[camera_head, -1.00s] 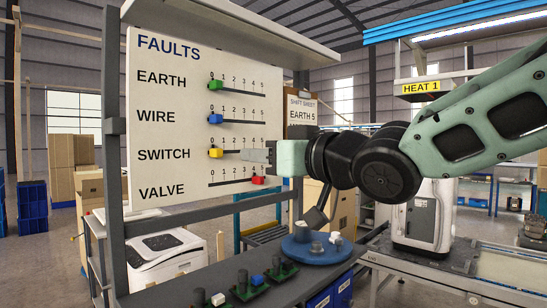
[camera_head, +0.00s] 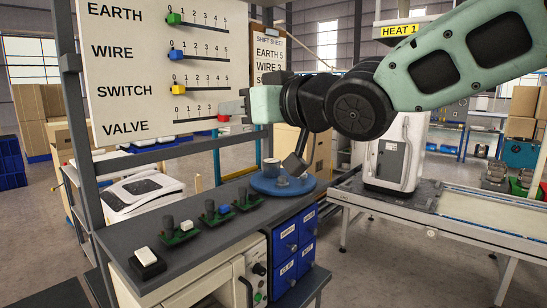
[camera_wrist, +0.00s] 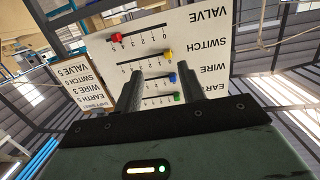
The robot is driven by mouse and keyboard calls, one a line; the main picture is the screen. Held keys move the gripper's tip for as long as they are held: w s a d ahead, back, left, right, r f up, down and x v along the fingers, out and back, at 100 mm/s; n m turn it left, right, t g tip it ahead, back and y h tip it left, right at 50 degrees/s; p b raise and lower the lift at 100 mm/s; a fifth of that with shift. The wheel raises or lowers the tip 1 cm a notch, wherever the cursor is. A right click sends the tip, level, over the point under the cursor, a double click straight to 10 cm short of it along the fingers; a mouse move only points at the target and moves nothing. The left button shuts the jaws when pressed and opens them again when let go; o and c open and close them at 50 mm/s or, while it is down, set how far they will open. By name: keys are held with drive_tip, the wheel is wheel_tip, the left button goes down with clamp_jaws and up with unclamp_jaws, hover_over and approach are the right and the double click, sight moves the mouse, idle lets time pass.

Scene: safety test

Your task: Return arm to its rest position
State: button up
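My gripper (camera_head: 228,108) is in front of the fault board (camera_head: 110,65), beside the red slider in the head view. In the wrist view its two fingers (camera_wrist: 157,88) are apart with nothing between them. The green EARTH slider (camera_head: 174,18), blue WIRE slider (camera_head: 176,55) and yellow SWITCH slider (camera_head: 178,90) are at 0. The red VALVE slider (camera_head: 223,118) is at the high end of its scale, partly hidden by a finger in the head view; it shows clearly in the wrist view (camera_wrist: 116,37). My arm extends from the right.
The shift sheet (camera_head: 268,55) hangs right of the board. Below is a dark bench (camera_head: 235,222) with small button boards, a blue round stand (camera_head: 265,186) and blue drawers (camera_head: 285,240). A conveyor (camera_head: 450,212) and white machine (camera_head: 405,150) stand at right.

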drive_tip(key=s+d+f+m+g+h, duration=0.15)
drive_tip(key=s+d+f+h, duration=0.3)
drive_tip(key=f, duration=0.55)
drive_tip(key=s+d+f+m+g+h, duration=0.1)
drive_tip(key=s+d+f+g+h, duration=0.3)
drive_tip(key=f, duration=0.6)
drive_tip(key=s+d+f+g+h, duration=0.2)
drive_tip(key=s+d+f, duration=0.3)
drive_tip(key=s, duration=0.3)
drive_tip(key=s+d+f+g+h+b, duration=0.1)
drive_tip(key=s+d+f+g, duration=0.2)
drive_tip(key=s+d+f, duration=0.3)
drive_tip(key=s+d, duration=0.1)
drive_tip(key=s, duration=0.2)
drive_tip(key=shift+s+d+h, duration=0.15)
drive_tip(key=shift+d+h, duration=0.15)
drive_tip(key=shift+h, duration=0.05)
